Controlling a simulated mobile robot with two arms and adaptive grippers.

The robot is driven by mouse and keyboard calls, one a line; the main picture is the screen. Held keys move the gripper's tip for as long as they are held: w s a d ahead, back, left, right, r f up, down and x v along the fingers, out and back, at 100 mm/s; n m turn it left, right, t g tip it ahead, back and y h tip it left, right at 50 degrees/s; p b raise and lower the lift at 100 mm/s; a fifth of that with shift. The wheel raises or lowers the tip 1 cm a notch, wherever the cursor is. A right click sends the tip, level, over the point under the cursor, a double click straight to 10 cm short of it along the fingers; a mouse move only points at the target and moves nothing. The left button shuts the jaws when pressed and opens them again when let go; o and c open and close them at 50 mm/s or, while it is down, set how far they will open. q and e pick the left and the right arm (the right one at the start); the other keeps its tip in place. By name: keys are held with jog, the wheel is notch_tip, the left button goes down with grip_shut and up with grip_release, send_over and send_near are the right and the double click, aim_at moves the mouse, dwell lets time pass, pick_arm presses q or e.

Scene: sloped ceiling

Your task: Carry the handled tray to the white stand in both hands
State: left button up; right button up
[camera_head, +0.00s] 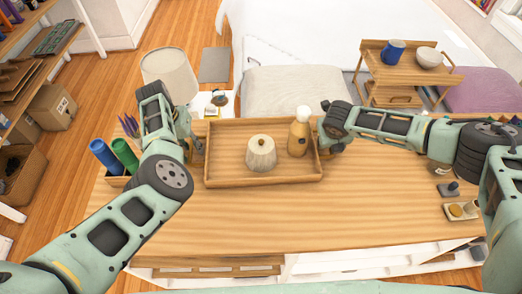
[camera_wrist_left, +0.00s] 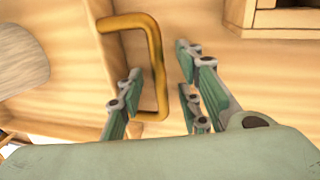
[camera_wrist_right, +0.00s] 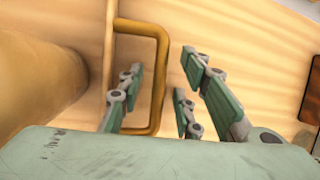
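The handled tray (camera_head: 218,181) is wooden and sits on the wooden table, with a ribbed cream jar (camera_head: 261,155) and a tan bottle with a white top (camera_head: 298,134) upright on it. My left gripper (camera_head: 194,150) is at the tray's left end. In the left wrist view its open fingers (camera_wrist_left: 158,92) stand either side of the left handle bar (camera_wrist_left: 157,60), without visible grip. My right gripper (camera_head: 322,140) is at the right end. In the right wrist view its open fingers (camera_wrist_right: 160,92) straddle the right handle bar (camera_wrist_right: 161,70). I cannot tell for certain which white piece is the stand.
Blue and green rolls (camera_head: 108,155) stand in a holder at the table's left. A lamp (camera_head: 170,72) stands behind it. A wooden cart (camera_head: 400,73) with a blue mug and white bowl is at the back right. The table front (camera_head: 300,220) is clear.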

pick_arm(q)
jog(key=shift+f, duration=0.2)
pick_arm(e)
jog(key=shift+f, duration=0.15)
pick_arm(q)
grip_shut()
pick_arm(e)
grip_shut()
pick_arm(q)
jog(key=shift+r, duration=0.1)
pick_arm(e)
jog(key=shift+a, duration=0.1)
